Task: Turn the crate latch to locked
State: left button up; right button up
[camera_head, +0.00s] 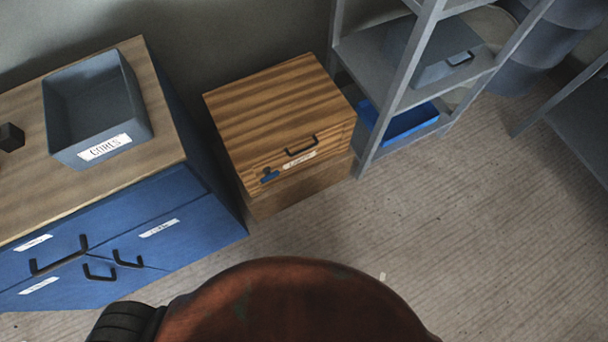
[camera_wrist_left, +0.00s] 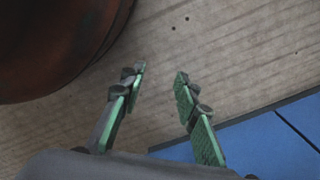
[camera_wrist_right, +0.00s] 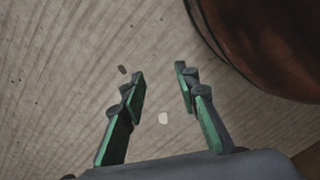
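The wooden crate (camera_head: 275,105) stands on the floor against the wall, between the blue cabinet and the grey shelf. Its front has a black handle (camera_head: 301,146), a white label (camera_head: 299,162) too small to read, and a blue latch (camera_head: 270,176) at the left. The lid looks shut. I cannot tell the latch's exact setting. My left gripper (camera_wrist_left: 159,77) is open and empty above the floor in the left wrist view. My right gripper (camera_wrist_right: 160,75) is open and empty above the floor in the right wrist view. Neither gripper shows in the head view.
The grey shelf (camera_head: 412,85) at right holds a blue tray (camera_head: 408,122) and a grey box (camera_head: 445,70). Floor (camera_head: 470,220) at right is clear.

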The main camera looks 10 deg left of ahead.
aim_at(270, 176)
jog(key=z, duration=1.2)
jog(key=k, duration=1.05)
jog(key=u, duration=1.75)
